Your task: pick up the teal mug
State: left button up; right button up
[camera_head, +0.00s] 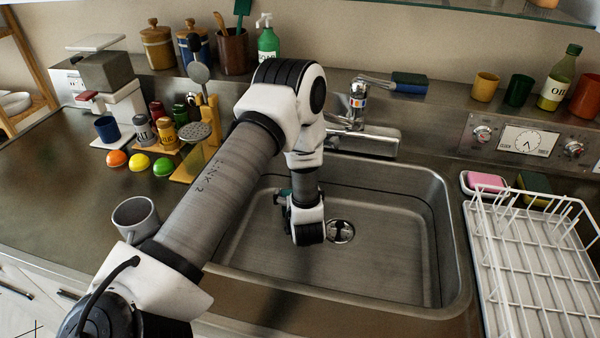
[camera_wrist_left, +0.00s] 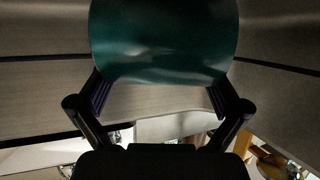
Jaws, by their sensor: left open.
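The teal mug (camera_wrist_left: 165,40) fills the upper middle of the left wrist view, close to the camera. My left gripper (camera_wrist_left: 158,98) is open, with one finger at each lower side of the mug. I cannot tell whether the fingers touch it. In the head view my left arm reaches down into the sink, and only a small teal patch of the mug (camera_head: 281,196) shows beside my wrist. My wrist hides the rest of the mug and the fingers. My right gripper is in neither view.
The steel sink basin (camera_head: 400,255) surrounds the wrist, its drain (camera_head: 341,232) just right of it. The faucet (camera_head: 357,105) stands behind. A white dish rack (camera_head: 530,270) is at right. A grey mug (camera_head: 136,217) and small balls (camera_head: 140,162) sit on the left counter.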

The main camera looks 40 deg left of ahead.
pick_arm(q)
jog(key=shift+w+a+f, duration=0.25)
jog(key=c, duration=1.2)
jog(key=shift+r, duration=0.15)
notch_tip(320, 180, up, 18)
jog(key=shift+f, duration=0.1)
